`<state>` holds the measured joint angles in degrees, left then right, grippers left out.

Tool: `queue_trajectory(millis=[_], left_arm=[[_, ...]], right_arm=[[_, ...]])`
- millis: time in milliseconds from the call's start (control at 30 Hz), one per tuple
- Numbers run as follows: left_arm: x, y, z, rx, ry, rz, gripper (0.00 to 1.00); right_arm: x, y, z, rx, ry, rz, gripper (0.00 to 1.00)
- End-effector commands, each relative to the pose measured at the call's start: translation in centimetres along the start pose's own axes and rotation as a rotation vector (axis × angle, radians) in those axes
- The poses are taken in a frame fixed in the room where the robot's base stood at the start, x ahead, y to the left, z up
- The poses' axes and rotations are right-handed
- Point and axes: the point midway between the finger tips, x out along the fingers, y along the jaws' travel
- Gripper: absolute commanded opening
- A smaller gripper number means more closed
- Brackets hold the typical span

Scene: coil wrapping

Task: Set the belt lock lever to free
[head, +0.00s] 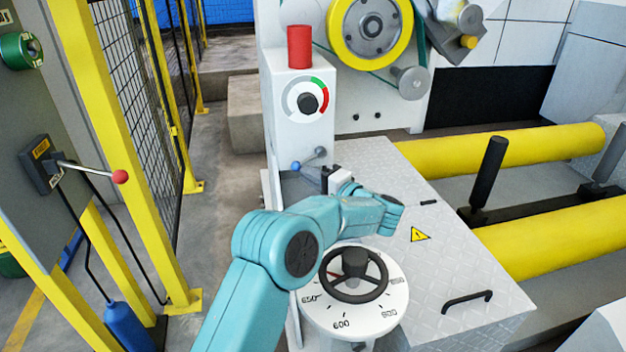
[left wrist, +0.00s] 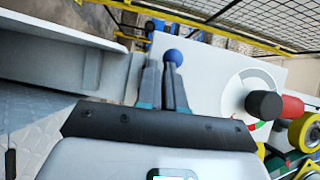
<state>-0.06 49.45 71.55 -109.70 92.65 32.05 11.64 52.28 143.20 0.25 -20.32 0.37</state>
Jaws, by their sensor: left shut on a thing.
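A short lever with a blue ball end (head: 296,165) sits at the foot of the white control post, beside a grey round part. The blue ball also shows in the left wrist view (left wrist: 173,56), just past my fingertips. My left gripper (head: 318,174) reaches in from the front. Its two narrow fingers (left wrist: 162,82) are close together, shut on the lever just below the ball. The lever's shaft is mostly hidden by the fingers. No free or lock marking is readable beside it. My right gripper is not in view.
The white post (head: 283,135) carries a red cylinder (head: 299,47) and a black dial knob (head: 307,103). A black handwheel (head: 353,274) stands below my left arm. A red-ball lever (head: 120,176) is on the left cabinet. Yellow rollers (head: 500,155) lie at right.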

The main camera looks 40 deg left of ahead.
Motion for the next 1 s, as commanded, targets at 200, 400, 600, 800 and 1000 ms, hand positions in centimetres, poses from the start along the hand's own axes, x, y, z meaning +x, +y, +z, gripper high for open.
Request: queue_trajectory(millis=[200,400,600,800,1000], left_arm=[[0.92,0.02,0.94,0.001,-0.035,0.005,0.0],[0.95,-0.14,0.97,-0.001,-0.035,0.005,0.0],[0.97,-0.23,0.98,-0.001,-0.035,0.005,0.0],[0.98,-0.29,0.99,-0.002,-0.035,0.005,0.0],[0.99,-0.33,1.0,-0.002,-0.035,0.005,0.0]], right_arm=[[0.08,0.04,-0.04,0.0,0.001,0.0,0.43],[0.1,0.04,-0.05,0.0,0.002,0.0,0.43],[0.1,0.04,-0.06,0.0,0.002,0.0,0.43],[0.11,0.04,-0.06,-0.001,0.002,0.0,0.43],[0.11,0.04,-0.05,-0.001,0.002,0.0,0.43]])
